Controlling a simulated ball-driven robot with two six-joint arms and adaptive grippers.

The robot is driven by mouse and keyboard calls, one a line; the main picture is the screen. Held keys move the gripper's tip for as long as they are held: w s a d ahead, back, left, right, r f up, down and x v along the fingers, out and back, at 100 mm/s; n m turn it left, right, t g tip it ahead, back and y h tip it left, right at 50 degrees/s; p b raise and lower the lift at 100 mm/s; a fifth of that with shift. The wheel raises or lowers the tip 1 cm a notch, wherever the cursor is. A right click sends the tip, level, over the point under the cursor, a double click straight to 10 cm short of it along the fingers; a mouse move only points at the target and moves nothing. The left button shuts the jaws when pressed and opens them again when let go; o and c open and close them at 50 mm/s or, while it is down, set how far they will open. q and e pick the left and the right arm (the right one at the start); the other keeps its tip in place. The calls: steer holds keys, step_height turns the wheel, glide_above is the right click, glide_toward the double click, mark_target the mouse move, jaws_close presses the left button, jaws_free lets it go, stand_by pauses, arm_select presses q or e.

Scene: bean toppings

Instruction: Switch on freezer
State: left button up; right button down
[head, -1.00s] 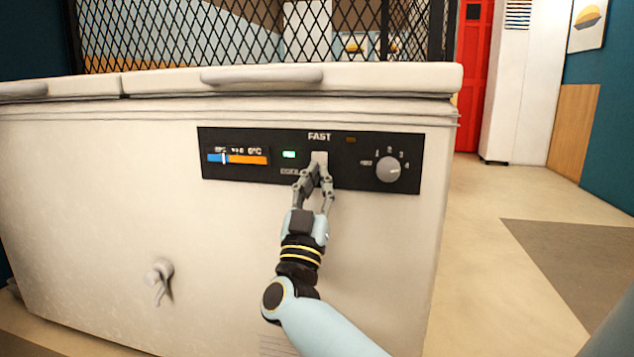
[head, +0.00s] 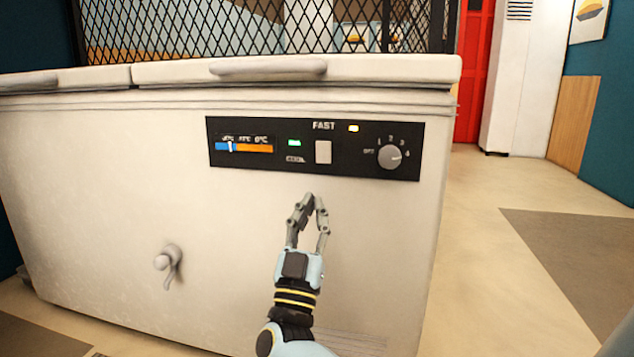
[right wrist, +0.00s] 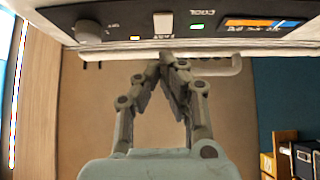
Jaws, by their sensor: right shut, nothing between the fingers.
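The white chest freezer (head: 120,190) fills the middle of the head view. Its black control panel (head: 360,165) carries a pale rocker switch (head: 323,152) under the word FAST, a lit green light (head: 294,142), a lit yellow-orange light (head: 353,128), a round grey dial (head: 389,157) and a blue-and-orange temperature strip (head: 245,147). My right gripper (head: 312,198) is shut and empty, just below the panel and apart from the switch. In the right wrist view the switch (right wrist: 163,24) shows beyond the closed fingertips (right wrist: 167,57). My left gripper is out of view.
A grey drain tap (head: 169,264) sticks out of the freezer front at lower left. The lid handle (head: 268,68) is on the top edge. A black mesh (head: 270,30) stands behind the freezer. The floor (head: 485,240) to the right is open.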

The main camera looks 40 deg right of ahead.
steer(key=shift+f+v, duration=0.25)
steer(key=shift+v, duration=1.7)
steer(key=shift+w+d+f, duration=0.1)
steer(key=shift+d, duration=0.1)
